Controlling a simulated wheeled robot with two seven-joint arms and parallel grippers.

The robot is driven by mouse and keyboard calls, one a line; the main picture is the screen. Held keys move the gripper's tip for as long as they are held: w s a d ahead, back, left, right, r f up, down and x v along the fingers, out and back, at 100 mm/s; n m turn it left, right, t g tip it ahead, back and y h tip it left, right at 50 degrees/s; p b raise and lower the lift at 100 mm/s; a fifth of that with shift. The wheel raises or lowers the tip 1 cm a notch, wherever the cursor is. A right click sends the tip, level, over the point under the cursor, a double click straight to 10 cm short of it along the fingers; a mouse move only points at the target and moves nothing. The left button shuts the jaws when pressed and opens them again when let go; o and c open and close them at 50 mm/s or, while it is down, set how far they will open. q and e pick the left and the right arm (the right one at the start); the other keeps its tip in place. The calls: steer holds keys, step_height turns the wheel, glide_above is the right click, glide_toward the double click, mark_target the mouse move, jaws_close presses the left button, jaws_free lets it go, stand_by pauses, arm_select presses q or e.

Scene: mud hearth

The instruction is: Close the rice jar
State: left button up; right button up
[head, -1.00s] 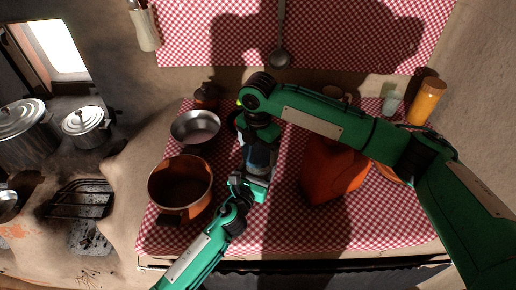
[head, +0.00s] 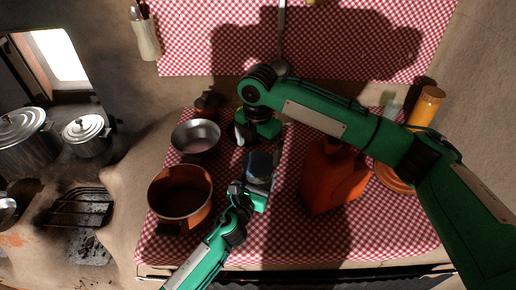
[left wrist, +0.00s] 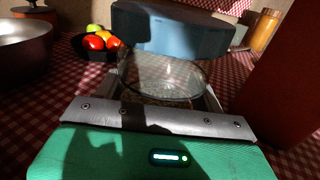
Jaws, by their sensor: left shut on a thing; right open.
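The rice jar is clear glass (left wrist: 165,78) and stands between the fingers of my left gripper (left wrist: 163,98) in the left wrist view. My left gripper is shut on the jar; it also shows in the head view (head: 252,192). A dark blue-grey lid (left wrist: 172,30) is over the jar's mouth, and its top shows in the head view (head: 262,163). It looks slightly tilted in the left wrist view; I cannot tell whether it is fully seated. My right gripper (head: 243,138) is open, just behind the lid and apart from it.
A copper pot (head: 180,192) and a steel bowl (head: 196,136) stand left of the jar. An orange-red container (head: 333,178) stands to the right. A dark bowl of fruit (left wrist: 97,43) is behind the jar. My right forearm spans above the table.

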mark_target(258, 161)
steer(key=shift+r+n, duration=1.7)
steer(key=shift+r, duration=0.05)
steer(key=shift+f, duration=4)
steer(key=c, duration=1.1)
steer(key=shift+o, duration=0.2)
steer(key=shift+m, duration=1.7)
